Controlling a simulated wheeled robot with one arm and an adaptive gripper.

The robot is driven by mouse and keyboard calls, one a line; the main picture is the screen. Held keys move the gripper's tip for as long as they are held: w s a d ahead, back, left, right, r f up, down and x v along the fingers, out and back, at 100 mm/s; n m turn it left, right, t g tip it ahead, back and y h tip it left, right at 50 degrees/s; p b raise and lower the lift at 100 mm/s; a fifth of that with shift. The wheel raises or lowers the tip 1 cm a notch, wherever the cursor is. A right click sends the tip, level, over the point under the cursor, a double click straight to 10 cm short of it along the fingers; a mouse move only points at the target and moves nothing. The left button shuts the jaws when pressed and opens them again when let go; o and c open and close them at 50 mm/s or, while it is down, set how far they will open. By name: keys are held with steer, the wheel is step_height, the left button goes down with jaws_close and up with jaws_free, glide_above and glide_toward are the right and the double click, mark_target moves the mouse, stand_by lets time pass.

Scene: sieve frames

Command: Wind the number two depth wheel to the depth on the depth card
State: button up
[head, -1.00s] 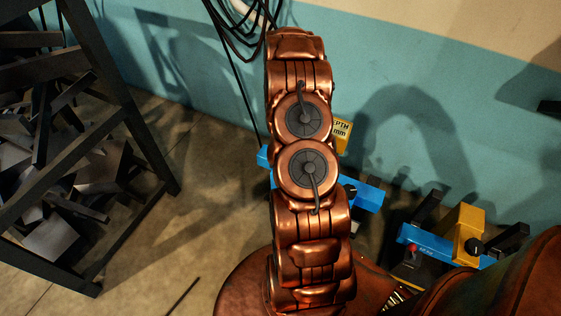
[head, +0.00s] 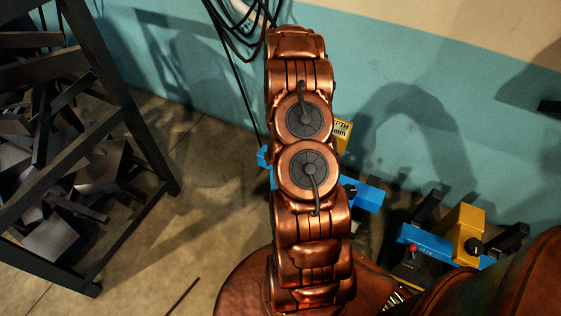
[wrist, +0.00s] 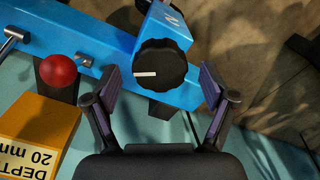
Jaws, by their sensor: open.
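In the wrist view a black ridged depth wheel (wrist: 160,66) with a white pointer line sits on a blue machine body (wrist: 100,45). The pointer lies nearly level, towards the left of the wheel. A partly visible mark, which looks like a 2, is on the blue block above the wheel. My gripper (wrist: 160,88) is open, its fingertips on either side of the wheel's near part; I cannot tell whether they touch it. The yellow depth card (wrist: 38,135) reads "DEPTH 20 mm", upside down; its edge also shows in the head view (head: 343,132). My arm hides most of this machine there.
A red ball knob (wrist: 58,70) and a metal lever (wrist: 12,38) are left of the wheel. In the head view, another blue machine (head: 428,243) with a yellow block (head: 465,232) stands at the right. A dark rack (head: 125,120) with metal scrap is at the left.

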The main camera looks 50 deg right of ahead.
step_height(320, 180, up, 11)
steer(key=shift+r, duration=0.15)
stand_by(0.4)
stand_by(0.4)
